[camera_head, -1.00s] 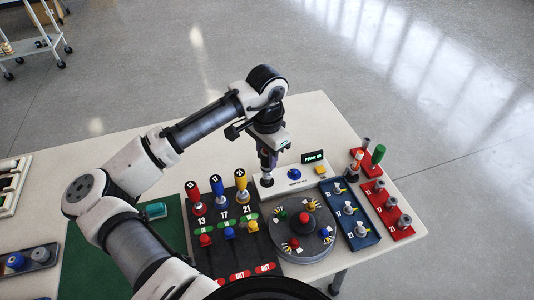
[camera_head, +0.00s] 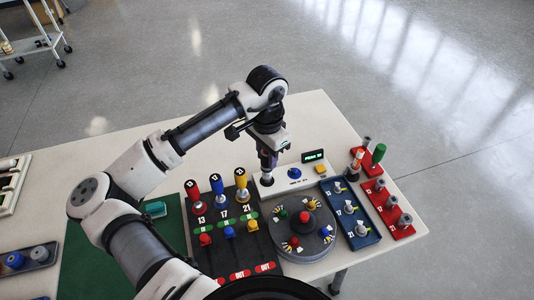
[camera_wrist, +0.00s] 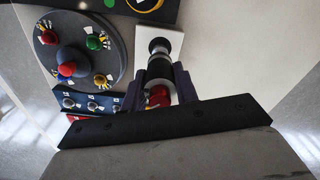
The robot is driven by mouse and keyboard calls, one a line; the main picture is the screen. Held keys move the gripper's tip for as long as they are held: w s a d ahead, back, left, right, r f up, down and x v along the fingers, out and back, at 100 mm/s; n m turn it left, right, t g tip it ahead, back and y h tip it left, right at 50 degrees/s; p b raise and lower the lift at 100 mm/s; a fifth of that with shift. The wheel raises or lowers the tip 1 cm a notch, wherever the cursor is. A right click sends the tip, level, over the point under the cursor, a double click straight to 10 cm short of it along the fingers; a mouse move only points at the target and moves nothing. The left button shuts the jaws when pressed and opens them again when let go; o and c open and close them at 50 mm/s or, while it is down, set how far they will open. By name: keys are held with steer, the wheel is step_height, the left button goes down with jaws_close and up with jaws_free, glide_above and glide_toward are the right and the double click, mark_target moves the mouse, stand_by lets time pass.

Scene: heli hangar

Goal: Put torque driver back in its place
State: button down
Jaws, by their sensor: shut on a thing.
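My gripper (camera_head: 268,158) points down over the white tester box (camera_head: 297,183) with a small display. It also shows in the wrist view (camera_wrist: 160,82), its fingers shut around a dark cylindrical tool with a red end, which I take to be the torque driver (camera_wrist: 160,67). The tool stands roughly upright over the box's dark round socket (camera_head: 267,181); whether it touches the socket I cannot tell. The fingers hide much of the tool.
A round grey turntable (camera_head: 290,250) with coloured knobs stands right of the rack. A blue tray (camera_head: 366,239) and a red tray (camera_head: 405,233) with sockets lie further right. A green-handled tool (camera_head: 379,153) stands behind them. A green mat (camera_head: 90,255) lies left; the table behind my gripper is clear.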

steer(key=shift+f+b, duration=0.4)
steer(key=shift+f, duration=0.35)
stand_by(0.4)
steer(key=c, duration=1)
jaws_free()
steer(key=shift+r+p, duration=3.4)
steer(key=shift+r, duration=0.4)
